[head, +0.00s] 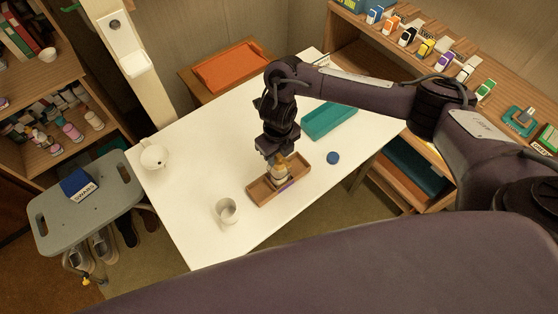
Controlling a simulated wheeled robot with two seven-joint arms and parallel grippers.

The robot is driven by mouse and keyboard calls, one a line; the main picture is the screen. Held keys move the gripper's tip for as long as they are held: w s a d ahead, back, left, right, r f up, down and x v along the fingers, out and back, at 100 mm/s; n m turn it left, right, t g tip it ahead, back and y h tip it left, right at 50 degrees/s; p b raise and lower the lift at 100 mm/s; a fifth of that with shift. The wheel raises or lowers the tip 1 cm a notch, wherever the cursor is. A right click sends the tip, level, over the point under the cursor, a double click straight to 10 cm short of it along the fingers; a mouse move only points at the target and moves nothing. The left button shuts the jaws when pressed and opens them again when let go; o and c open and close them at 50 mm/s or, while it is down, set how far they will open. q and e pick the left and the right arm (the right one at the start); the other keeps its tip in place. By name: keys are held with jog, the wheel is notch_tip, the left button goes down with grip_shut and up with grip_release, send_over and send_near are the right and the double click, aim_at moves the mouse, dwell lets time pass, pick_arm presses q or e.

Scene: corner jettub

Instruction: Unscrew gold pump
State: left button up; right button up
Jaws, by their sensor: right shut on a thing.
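A small bottle with a gold top, the gold pump (279,166), stands in a shallow brown wooden tray (261,190) on the white table. My right gripper (279,158) reaches down from above and is shut on the gold pump. The fingers hide part of the pump, so its shape is hard to make out. The bottle's lower part is pale and looks upright in the tray. My left gripper is not in view.
On the white table (190,205) are a white cup (227,211), a white teapot (154,157), a blue round lid (333,158) and a teal tray (329,121). A grey stool (62,221) stands left. Shelves with small goods line the left and right sides. The table's front left is clear.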

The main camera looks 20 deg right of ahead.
jog(key=shift+n+b, duration=1.3)
jog(key=shift+n, duration=0.1)
jog(key=n+b, duration=0.1)
jog(key=n, duration=0.1)
jog(key=shift+a+n, duration=0.1)
jog(key=shift+n, duration=0.2)
jog(key=shift+r+n, duration=0.1)
jog(key=shift+n, duration=0.2)
jog(key=shift+n+b, duration=0.55)
jog(key=shift+n, duration=0.25)
jog(key=n+b, duration=0.1)
jog(key=n, duration=0.2)
jog(key=shift+s, duration=0.1)
jog(key=shift+r+n, duration=0.1)
jog(key=shift+n, duration=0.6)
jog(key=shift+b, duration=0.3)
